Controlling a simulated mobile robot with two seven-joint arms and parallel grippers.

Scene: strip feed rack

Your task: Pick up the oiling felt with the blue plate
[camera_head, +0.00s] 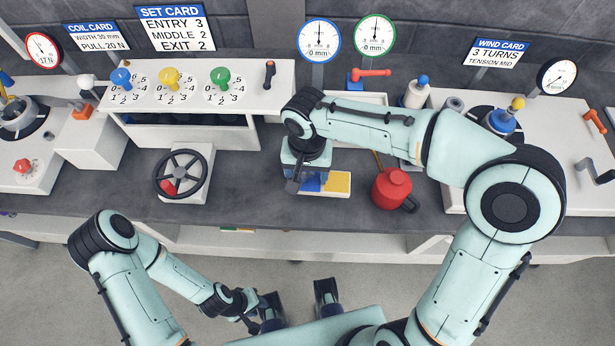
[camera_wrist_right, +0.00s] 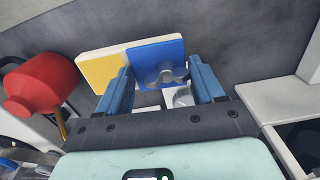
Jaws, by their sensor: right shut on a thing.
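The oiling felt with the blue plate (camera_head: 311,182) lies at the back of my bench edge in the head view, partly hidden by my right gripper (camera_head: 297,184). In the right wrist view its blue plate (camera_wrist_right: 155,55) faces me, with a grey winged grip piece on it. My right gripper (camera_wrist_right: 164,78) has its two blue fingers on either side of this piece and is shut on it; the exact contact is hard to see. My left gripper (camera_head: 264,312) is low in the head view, away from the bench top; its jaw opening is unclear.
A yellow pad (camera_head: 338,182) in a pale surround is beside the blue plate. A red oil can (camera_head: 392,188) stands close on the right. A black handwheel (camera_head: 181,175) is left, and a white panel with knobs (camera_head: 250,85) is behind. Grey bench surface between is clear.

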